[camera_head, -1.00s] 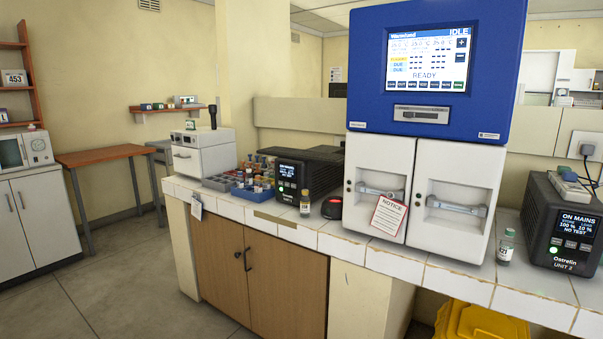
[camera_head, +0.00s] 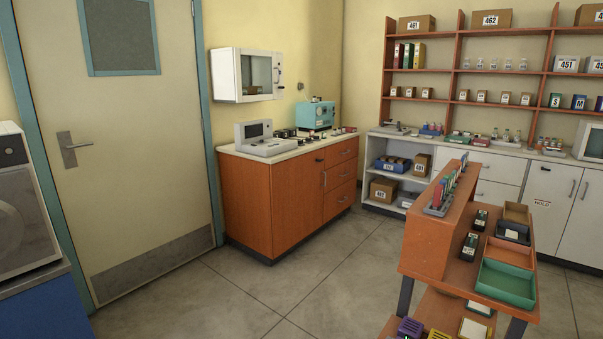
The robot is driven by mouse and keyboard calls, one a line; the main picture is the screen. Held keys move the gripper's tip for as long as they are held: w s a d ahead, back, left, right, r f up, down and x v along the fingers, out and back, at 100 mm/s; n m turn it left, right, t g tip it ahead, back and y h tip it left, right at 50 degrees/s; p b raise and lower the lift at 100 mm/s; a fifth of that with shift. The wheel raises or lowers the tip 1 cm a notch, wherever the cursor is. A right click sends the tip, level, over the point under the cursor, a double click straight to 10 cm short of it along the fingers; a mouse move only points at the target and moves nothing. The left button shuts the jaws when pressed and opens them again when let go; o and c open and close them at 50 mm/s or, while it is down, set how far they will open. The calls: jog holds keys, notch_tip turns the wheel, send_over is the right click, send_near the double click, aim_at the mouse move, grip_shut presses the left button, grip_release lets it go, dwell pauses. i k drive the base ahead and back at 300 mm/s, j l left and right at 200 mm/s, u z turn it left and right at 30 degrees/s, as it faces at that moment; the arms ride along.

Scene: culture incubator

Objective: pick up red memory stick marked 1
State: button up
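No red memory stick marked 1 can be made out for sure in the head view. A row of small upright coloured items, some reddish, stands in a grey rack (camera_head: 438,210) on top of the orange bench on the right. They are too small to identify or read. Small items (camera_head: 285,134), some reddish, also sit on the orange cabinet's worktop by the wall; I cannot tell what they are. My gripper is not in view.
The orange bench (camera_head: 425,243) carries a green tray (camera_head: 506,282), brown trays and dark boxes. An orange drawer cabinet (camera_head: 246,200) holds a grey device (camera_head: 262,145) and a teal machine (camera_head: 316,115). Shelves stand behind. The tiled floor (camera_head: 260,290) between is clear.

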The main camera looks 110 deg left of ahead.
aim_at(439, 187)
jog(key=k+j+u, duration=0.2)
jog(key=j+u, duration=0.25)
jog(key=k+j+u, duration=0.1)
jog(key=j+u, duration=0.35)
jog(key=j, duration=0.15)
jog(key=j+u, duration=0.55)
jog(key=j, duration=1.05)
jog(key=i+j, duration=0.1)
jog(key=j, duration=1)
jog(key=u, duration=0.05)
